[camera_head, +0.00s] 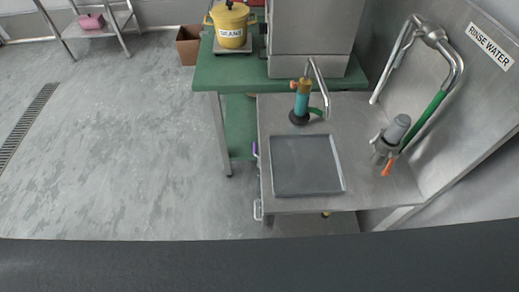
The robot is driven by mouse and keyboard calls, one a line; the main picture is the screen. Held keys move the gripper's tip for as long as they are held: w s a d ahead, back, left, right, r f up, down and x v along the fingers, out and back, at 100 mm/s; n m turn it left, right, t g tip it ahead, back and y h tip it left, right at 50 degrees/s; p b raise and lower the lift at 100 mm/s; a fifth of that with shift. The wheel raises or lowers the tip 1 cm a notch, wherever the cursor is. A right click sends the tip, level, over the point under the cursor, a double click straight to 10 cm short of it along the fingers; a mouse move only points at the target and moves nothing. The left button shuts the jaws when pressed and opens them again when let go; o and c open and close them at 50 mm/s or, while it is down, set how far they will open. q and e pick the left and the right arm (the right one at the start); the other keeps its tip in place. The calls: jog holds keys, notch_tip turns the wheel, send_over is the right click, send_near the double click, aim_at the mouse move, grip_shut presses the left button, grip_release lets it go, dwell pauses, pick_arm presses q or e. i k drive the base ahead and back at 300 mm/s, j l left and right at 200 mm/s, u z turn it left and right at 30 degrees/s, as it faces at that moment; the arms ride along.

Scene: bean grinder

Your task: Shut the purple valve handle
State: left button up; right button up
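A small purple handle (255,149) sticks out at the left side of the metal sink counter (288,201). It is too small in the picture to tell whether its valve is open or shut. Part of it seems hidden by the counter edge. A pale metal handle or bracket (257,209) sits lower on the same side. Neither of my grippers is in view.
A teal faucet (302,103) stands behind a grey basin (305,165). A rinse sprayer (391,136) with a green hose is at the right. A green table (207,75) holds a yellow beans pot (231,26). The floor (120,150) at the left is clear.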

aim_at(255, 144)
jog(key=k+l+z, duration=0.1)
jog(key=k, duration=1.1)
jog(key=z, duration=4.05)
jog(key=k+j, duration=1.05)
jog(key=k, duration=0.3)
jog(key=k+j, duration=0.55)
jog(key=k, duration=0.1)
